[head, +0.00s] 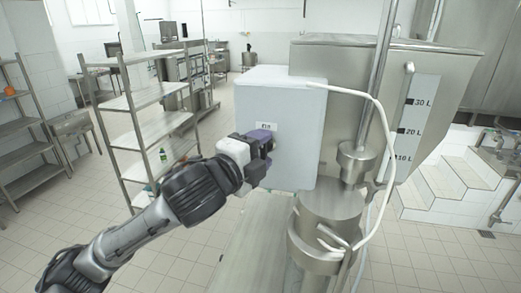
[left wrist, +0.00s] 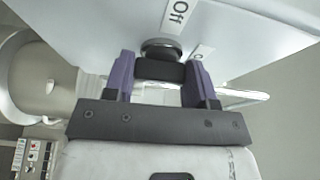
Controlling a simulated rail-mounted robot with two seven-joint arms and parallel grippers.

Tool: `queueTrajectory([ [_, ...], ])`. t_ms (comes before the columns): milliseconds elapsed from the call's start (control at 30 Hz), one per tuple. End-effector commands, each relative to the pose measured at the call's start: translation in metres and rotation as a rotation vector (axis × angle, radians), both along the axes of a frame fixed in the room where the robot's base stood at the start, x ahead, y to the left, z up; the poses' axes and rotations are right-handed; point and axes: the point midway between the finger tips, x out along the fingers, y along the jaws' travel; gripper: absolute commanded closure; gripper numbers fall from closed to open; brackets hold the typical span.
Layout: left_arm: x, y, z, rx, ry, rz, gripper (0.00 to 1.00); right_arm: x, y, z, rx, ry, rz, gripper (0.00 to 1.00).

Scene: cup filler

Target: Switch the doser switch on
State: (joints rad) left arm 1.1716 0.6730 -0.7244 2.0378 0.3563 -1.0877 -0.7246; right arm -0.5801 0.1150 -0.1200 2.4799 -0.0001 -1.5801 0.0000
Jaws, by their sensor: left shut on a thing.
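The doser is a pale grey box (head: 298,105) beside the steel tank, with a small "Fill" style label (head: 267,126) on its front, too small to read surely. My left gripper (head: 266,145) is at that front, just below the label, and hides the switch in the head view. In the left wrist view the doser switch (left wrist: 162,49) is a dark round knob with a black grip between my two purple fingers. They are shut on it. An "Off" label (left wrist: 180,13) and a second, partly hidden label (left wrist: 202,53) are beside the knob. My right gripper is not in view.
A steel tank with a litre scale (head: 415,110) stands right of the box. A steel cylinder (head: 330,215) and a white hose (head: 385,130) are close by. Shelving (head: 135,105) stands at the left. Floor between is clear.

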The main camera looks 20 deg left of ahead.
Motion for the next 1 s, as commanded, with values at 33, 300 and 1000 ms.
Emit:
queueTrajectory([
  [33,-0.0001,0.0,0.0006,0.014,0.001,0.0,0.73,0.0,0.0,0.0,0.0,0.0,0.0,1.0],
  [300,0.0,-0.0002,-0.0001,0.045,0.006,0.0,0.73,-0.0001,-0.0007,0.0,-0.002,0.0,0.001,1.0],
  [1000,0.0,-0.0002,0.0,0.044,0.006,0.0,0.23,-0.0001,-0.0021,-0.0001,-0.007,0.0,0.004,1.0],
])
